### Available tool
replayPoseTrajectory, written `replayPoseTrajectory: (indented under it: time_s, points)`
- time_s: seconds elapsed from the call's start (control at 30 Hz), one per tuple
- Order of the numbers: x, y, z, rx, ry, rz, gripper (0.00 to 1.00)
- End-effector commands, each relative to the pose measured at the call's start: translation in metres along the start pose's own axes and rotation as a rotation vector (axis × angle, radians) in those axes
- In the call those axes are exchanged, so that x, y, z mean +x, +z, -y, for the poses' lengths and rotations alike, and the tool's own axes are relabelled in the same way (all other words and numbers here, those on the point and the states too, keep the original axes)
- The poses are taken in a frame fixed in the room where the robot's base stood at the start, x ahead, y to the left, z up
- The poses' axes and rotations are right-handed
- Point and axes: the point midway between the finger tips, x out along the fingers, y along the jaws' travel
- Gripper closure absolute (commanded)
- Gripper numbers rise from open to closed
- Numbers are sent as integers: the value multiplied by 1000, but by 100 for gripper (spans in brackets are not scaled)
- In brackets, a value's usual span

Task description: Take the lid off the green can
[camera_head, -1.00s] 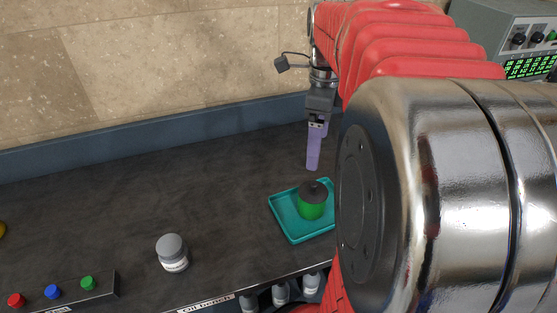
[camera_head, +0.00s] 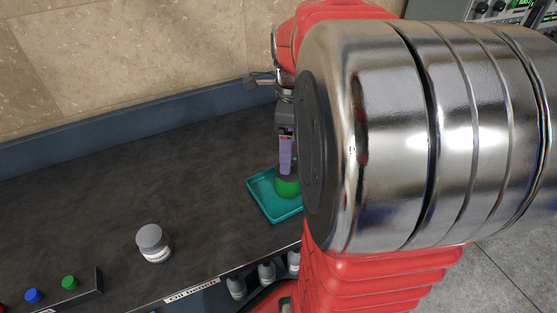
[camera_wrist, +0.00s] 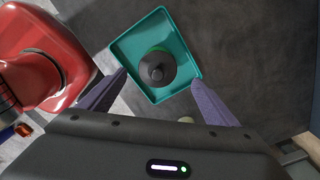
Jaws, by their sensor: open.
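The green can (camera_head: 287,188) stands upright in a teal tray (camera_head: 258,189) on the dark bench. In the wrist view its dark round lid (camera_wrist: 156,68) with a small knob is on top, and a thin green edge of the can (camera_wrist: 158,48) shows behind it. My gripper (camera_head: 286,172) points down, close above or in front of the can in the head view. In the wrist view its two purple fingers are spread wide and empty, with the lid ahead of the gap between them. My arm covers the tray's right part in the head view.
A grey-lidded white jar (camera_head: 153,243) stands on the bench to the left. A button box with blue (camera_head: 33,296) and green (camera_head: 69,283) buttons is at the lower left. Several grey-capped bottles (camera_head: 266,272) sit below the bench's front edge.

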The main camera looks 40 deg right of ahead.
Motion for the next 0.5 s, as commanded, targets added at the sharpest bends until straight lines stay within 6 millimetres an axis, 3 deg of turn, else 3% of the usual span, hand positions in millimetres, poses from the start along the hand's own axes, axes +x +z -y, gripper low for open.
replayPoseTrajectory:
  time_s: [0.5]
  points:
    - [51, -1, -4, 1, 1, 0, 17]
